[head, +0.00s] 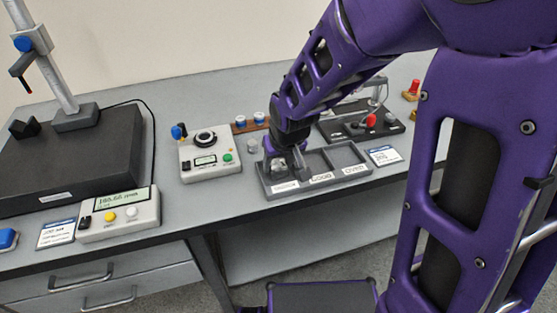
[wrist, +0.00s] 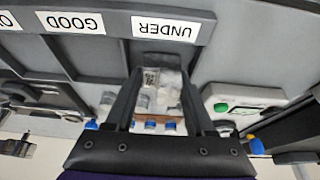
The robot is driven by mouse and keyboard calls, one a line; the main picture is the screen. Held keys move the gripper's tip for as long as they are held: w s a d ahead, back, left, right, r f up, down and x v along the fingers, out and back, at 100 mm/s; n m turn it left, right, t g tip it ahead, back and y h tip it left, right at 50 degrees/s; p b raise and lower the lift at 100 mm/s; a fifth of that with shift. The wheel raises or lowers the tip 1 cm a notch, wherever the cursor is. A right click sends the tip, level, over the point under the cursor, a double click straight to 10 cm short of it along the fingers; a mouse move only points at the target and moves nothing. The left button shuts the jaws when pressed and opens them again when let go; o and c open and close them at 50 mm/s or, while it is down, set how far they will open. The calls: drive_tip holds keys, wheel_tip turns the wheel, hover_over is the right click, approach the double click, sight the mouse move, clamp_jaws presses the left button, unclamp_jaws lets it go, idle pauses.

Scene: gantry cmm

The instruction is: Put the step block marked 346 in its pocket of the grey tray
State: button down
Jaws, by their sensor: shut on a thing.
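The grey tray (head: 330,186) has three pockets in a row, labelled UNDER, GOOD and OVER. My gripper (head: 287,166) points down over the left pocket, the one labelled UNDER. In the wrist view my gripper (wrist: 158,78) is shut on a small silvery step block (wrist: 168,77) with a pale printed mark, too small to read surely. The block is at the UNDER pocket, behind the UNDER label (wrist: 164,29). I cannot tell whether it touches the pocket floor. The GOOD pocket (head: 316,164) and OVER pocket (head: 346,155) look empty.
A white control box (head: 208,165) with a dial and green button stands left of the tray. A wooden rack (head: 240,128) with blue-capped items and a black fixture (head: 345,128) with a red knob stand behind. A label card (head: 384,156) lies to the right.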

sight(278, 160)
drive_tip(key=shift+f, duration=0.25)
idle(0.4)
drive_tip(key=shift+c, duration=0.2)
unclamp_jaws()
drive_tip(key=shift+o, duration=0.2)
drive_tip(key=shift+r+p, duration=2.5)
drive_tip(key=shift+r, duration=1)
